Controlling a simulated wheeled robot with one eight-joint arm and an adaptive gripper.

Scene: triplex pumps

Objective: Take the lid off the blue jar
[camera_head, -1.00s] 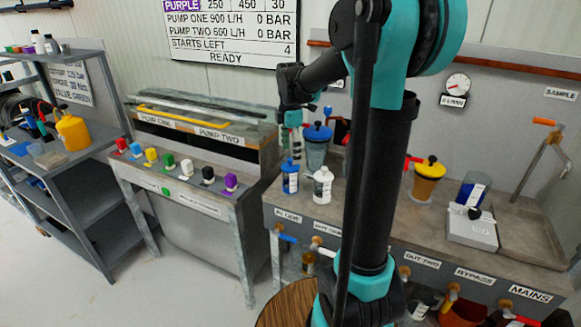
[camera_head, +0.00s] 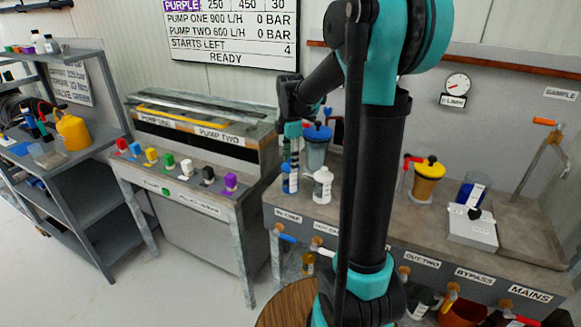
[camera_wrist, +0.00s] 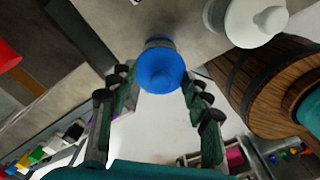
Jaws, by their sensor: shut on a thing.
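The blue jar (camera_head: 291,184), a small bottle with a white label, stands on the bench's left end in the head view. My gripper (camera_head: 291,160) is right above it, pointing down, and covers its top. My gripper is shut on the lid. The lid hides most of the jar, and I cannot tell whether it is loose from the jar.
A white jar (camera_head: 322,185) stands close to the right of the blue jar. A larger blue-lidded pot (camera_head: 317,145) is behind them. A yellow pot (camera_head: 428,178) stands farther right. A wooden barrel (camera_wrist: 262,88) is below the bench edge.

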